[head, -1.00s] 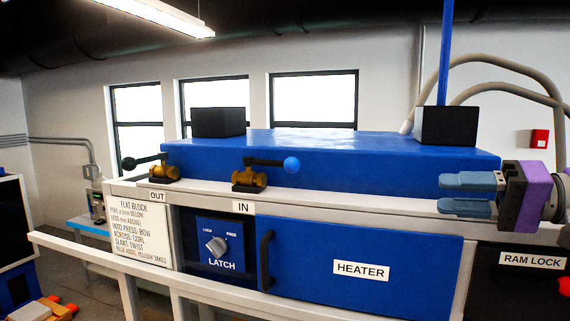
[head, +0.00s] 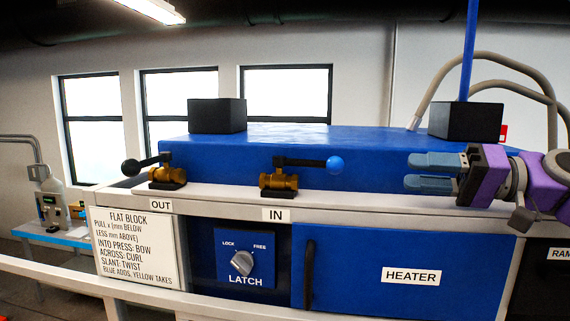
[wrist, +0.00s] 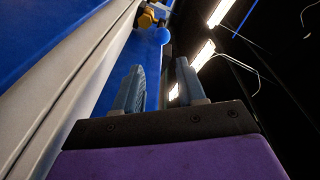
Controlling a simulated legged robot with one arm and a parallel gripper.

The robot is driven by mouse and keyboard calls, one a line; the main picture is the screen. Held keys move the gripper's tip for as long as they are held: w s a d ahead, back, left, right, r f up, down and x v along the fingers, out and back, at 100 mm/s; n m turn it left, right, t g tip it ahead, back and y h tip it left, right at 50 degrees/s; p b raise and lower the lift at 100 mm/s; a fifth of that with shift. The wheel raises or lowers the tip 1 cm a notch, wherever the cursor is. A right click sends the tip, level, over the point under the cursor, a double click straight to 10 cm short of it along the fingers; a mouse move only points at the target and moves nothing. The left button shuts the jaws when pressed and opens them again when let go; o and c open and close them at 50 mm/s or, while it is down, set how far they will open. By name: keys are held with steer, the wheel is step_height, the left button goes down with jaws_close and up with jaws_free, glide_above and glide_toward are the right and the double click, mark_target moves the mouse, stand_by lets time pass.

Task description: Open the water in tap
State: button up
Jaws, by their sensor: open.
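The water in tap (head: 279,181) is a brass valve on the bench ledge above the IN label (head: 275,214). Its dark lever lies level and points right, ending in a blue ball (head: 334,166). In the wrist view the blue ball (wrist: 163,36) and brass body (wrist: 147,18) show at the top, beyond my fingers. My gripper (head: 412,173) is open and empty. It points left, to the right of the blue ball and apart from it, at about the same height. The wrist view shows both grey-blue fingers (wrist: 159,88) spread.
The OUT tap (head: 166,175), with a black ball on its lever, stands to the left. The blue bath (head: 380,150) rises behind the taps, with two black blocks on it. A rail (head: 60,267) runs along the front. The ledge between gripper and IN tap looks clear.

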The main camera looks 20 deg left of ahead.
mark_target(326, 165)
steer(key=a, duration=0.5)
steer(key=s+a, duration=0.1)
steer(key=a, duration=0.5)
steer(key=a+b, duration=0.1)
steer(key=a, duration=0.5)
steer(key=shift+s+a, duration=0.25)
steer(key=shift+s, duration=0.05)
steer(key=shift+d+r, duration=0.15)
steer(key=shift+d, duration=0.2)
steer(key=shift+c, duration=0.4)
steer(key=shift+a, duration=0.35)
steer(key=c, duration=0.3)
jaws_close()
